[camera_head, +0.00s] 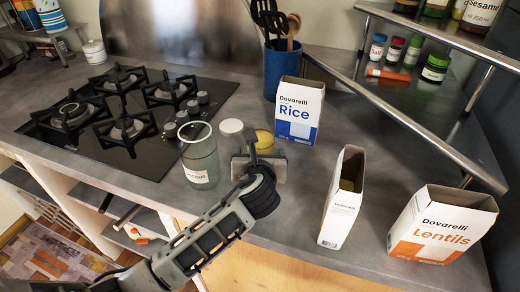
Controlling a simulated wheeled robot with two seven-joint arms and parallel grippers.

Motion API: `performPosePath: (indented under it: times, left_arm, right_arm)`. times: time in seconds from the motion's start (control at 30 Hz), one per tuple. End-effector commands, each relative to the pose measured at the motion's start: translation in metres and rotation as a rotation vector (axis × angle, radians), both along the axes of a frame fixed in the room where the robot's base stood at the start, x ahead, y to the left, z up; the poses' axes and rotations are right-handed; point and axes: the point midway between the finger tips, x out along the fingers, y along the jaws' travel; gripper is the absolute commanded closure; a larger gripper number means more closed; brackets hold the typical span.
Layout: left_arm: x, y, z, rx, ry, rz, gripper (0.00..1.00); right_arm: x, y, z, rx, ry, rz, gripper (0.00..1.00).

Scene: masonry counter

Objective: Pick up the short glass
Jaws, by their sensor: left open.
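A clear, greenish glass vessel (200,158) with a white label stands upright on the counter, right of the hob. It is open at the top, and no other drinking glass shows clearly. My left arm comes in from below, and my left gripper (259,163) is just right of the glass vessel, apart from it. The gripper is open, with its grey fingers near a small yellow-topped item (263,137) and a white-lidded jar (231,127). My right gripper is not in view.
A black gas hob (150,160) lies to the left. A rice box (298,112) and a blue utensil holder (281,68) stand behind the gripper. An open white box (341,205) and a lentils box (440,228) stand right. A metal-edged shelf (420,130) crosses the back right.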

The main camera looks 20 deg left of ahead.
Motion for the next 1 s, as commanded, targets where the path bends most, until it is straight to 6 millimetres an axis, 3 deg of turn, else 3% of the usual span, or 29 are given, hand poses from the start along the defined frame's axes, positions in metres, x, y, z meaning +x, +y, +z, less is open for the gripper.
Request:
performPosePath:
  times: [0.3, 0.5, 0.53, 1.0]
  left_arm:
    - [0.0050, 0.0012, -0.0022, -0.001, 0.000, -0.002, 0.20]
    - [0.0049, 0.0012, -0.0022, 0.000, 0.000, -0.001, 0.75]
    - [0.0048, 0.0011, -0.0022, 0.000, 0.000, -0.001, 0.78]
    - [0.0055, 0.0014, 0.0033, 0.001, -0.005, -0.002, 0.78]
  right_arm:
    - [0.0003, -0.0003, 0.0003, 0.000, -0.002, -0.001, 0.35]
    - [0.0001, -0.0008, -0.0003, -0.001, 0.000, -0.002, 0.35]
    - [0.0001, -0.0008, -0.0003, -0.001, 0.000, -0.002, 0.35]
    - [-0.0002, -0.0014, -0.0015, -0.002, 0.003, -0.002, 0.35]
